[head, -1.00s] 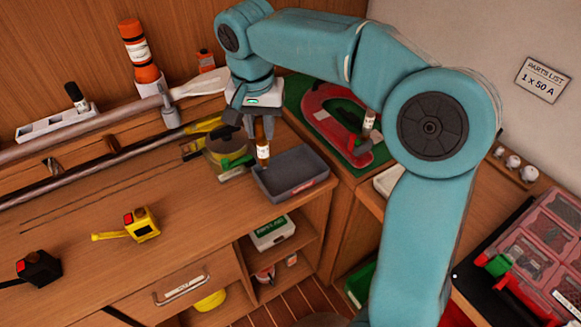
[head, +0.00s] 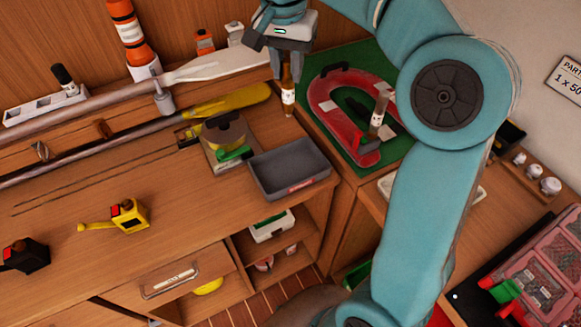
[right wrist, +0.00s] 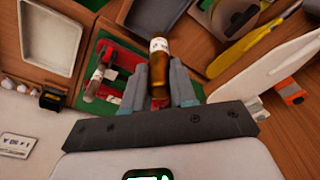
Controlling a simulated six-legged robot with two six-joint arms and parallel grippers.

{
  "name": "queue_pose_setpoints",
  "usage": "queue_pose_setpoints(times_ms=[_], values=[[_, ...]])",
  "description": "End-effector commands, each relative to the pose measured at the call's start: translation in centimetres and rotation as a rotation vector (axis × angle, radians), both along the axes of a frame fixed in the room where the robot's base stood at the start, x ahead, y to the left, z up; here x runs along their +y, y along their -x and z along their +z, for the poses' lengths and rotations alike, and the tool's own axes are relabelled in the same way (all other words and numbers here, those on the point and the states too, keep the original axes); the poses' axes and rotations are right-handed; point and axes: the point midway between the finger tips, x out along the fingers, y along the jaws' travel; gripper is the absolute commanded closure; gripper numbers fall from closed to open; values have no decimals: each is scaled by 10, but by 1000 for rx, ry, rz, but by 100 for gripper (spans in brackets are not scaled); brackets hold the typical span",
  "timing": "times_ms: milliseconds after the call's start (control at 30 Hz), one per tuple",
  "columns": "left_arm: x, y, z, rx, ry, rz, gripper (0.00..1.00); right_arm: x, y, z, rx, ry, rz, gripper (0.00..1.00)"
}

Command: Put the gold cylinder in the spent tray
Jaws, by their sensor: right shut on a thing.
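My right gripper (head: 287,76) is shut on the gold cylinder (head: 288,98), a small brown-gold piece with a white label. It hangs upright in the head view, beyond the back edge of the spent tray and apart from it. The right wrist view shows the gold cylinder (right wrist: 159,75) between both fingers. The spent tray (head: 262,183) is a dark grey, open, empty box with a red label on its front, near the bench's right end. Part of it shows at the top of the right wrist view (right wrist: 155,14). My left gripper is not in view.
A similar labelled cylinder (head: 377,118) stands by the red horseshoe-shaped piece (head: 330,85) on a green mat (head: 352,58). A round tool with a green part (head: 226,140) sits left of the tray. A yellow-tipped paddle (head: 240,99) lies behind.

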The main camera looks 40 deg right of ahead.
Motion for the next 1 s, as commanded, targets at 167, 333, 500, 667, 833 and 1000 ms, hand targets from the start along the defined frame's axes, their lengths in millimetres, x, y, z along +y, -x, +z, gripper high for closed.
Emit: queue_pose_setpoints(times_ms=[167,333,500,667,833,1000], values=[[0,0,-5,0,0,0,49,-3,1,-15,4,0,-7,100],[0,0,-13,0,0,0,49,-3,1,-63,6,-1,-8,100],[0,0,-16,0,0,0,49,-4,0,-112,7,-1,-8,100],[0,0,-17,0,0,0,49,-5,-1,-146,5,-1,-7,100],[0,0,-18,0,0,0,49,-6,-2,-161,1,0,-7,100],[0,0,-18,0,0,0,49,-6,-1,-189,5,0,-6,100]])
